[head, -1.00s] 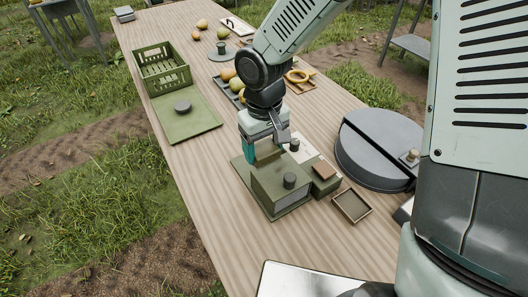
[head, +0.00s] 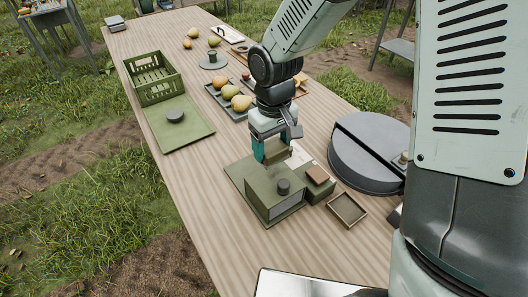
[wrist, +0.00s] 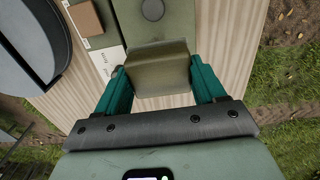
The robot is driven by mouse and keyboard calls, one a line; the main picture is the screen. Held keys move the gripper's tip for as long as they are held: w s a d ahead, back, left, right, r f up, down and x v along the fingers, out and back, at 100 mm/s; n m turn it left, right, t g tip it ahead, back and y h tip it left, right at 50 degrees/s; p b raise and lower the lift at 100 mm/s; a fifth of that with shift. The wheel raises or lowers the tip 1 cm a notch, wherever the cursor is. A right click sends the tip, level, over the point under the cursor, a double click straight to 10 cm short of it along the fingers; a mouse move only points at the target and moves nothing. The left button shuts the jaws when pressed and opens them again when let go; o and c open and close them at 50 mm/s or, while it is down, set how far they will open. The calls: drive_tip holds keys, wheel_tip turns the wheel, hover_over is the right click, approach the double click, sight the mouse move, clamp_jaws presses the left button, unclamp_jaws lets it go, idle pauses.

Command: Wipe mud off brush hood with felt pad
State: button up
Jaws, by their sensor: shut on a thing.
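My gripper (head: 272,152) is shut on an olive, angular hood-like piece, apparently the brush hood (wrist: 158,68); it sits between the teal fingers in the wrist view. A paler tan-brown area shows on its near face, but I cannot tell if this is mud. In the head view the held hood is partly hidden by the fingers, close behind the green box with a dark knob (head: 275,196). A small brown block, possibly the felt pad (head: 318,174), rests on a lower green block right of that box. It also shows at top left in the wrist view (wrist: 85,18).
The box stands on a green board (head: 240,172). A shallow empty tray (head: 347,208) lies to the right. A large dark round lid or drum (head: 362,155) stands beyond it. A green crate (head: 152,78) and dark fruit tray (head: 221,101) are farther back. The left-front tabletop is bare.

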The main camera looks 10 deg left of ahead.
drive_tip(key=shift+f, duration=4.05)
drive_tip(key=shift+w+d+r, duration=0.35)
drive_tip(key=shift+c, duration=0.4)
drive_tip(key=shift+w+d+f, duration=0.35)
drive_tip(key=shift+w+d, duration=0.1)
drive_tip(key=shift+w, duration=0.05)
drive_tip(key=shift+w+d+r, duration=0.15)
drive_tip(key=shift+w+d, duration=0.3)
drive_tip(key=shift+d, duration=0.05)
drive_tip(key=shift+w+d, duration=0.15)
drive_tip(key=shift+w, duration=0.05)
drive_tip(key=shift+s+a, duration=1.4)
drive_tip(key=shift+s+r, duration=0.1)
drive_tip(key=shift+r, duration=3.85)
